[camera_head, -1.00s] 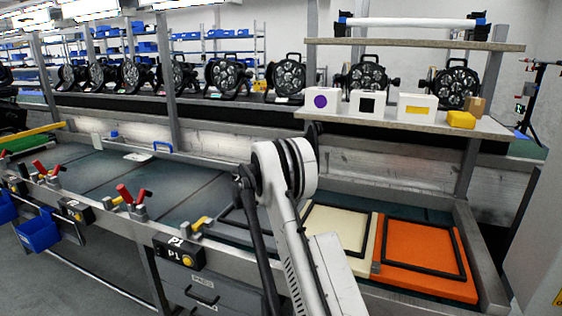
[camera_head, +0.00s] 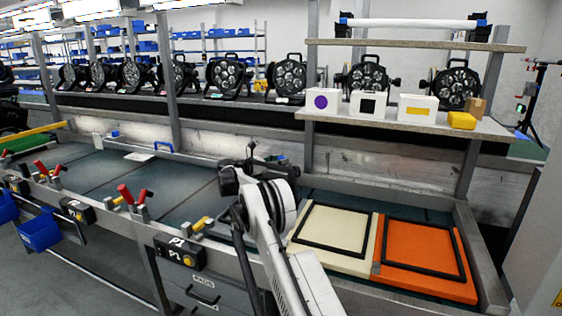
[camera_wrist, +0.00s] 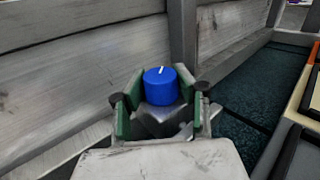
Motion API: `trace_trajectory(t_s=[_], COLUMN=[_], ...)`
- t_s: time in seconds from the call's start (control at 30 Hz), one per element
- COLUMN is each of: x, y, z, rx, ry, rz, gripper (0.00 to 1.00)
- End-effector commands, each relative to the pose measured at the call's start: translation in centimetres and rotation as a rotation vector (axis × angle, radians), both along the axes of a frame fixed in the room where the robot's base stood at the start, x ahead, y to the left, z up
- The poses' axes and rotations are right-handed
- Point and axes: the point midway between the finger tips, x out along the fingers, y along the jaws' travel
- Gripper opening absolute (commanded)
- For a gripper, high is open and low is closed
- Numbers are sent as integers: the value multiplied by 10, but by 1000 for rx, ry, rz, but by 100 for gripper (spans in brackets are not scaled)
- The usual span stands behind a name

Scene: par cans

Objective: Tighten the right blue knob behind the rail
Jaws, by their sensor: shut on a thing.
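The blue knob (camera_wrist: 161,85) stands upright in the wrist view, with a white line on its top. My gripper (camera_wrist: 163,108) is around it, with one green-padded finger on each side, and is shut on it. The knob's lower part is hidden between the fingers. In the head view my gripper (camera_head: 268,158) is beyond my wrist, low in front of the grey back rail (camera_head: 345,186). I cannot make out the knob clearly there.
A cream panel (camera_head: 330,262) and an orange panel (camera_head: 432,283), each with a black frame, lie right of my arm. Red-handled clamps (camera_head: 125,194) line the front edge at left. A shelf (camera_head: 410,124) with white boxes stands above the back right.

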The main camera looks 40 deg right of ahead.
Motion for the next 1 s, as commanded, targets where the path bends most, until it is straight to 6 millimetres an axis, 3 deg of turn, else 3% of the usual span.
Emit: trace_trajectory(t_s=[0.37, 0.4, 0.53, 0.83, 1.0], x=[-1, -1, 0, 0, 5], y=[-1, -1, -1, 1, 18], z=[0, 0, 0, 0, 0], rx=[0, 0, 0, 0, 0], ry=[0, 0, 0, 0, 0], rz=[-3, -3, -3, -2, 1], gripper=[2, 33, 50, 51, 51])
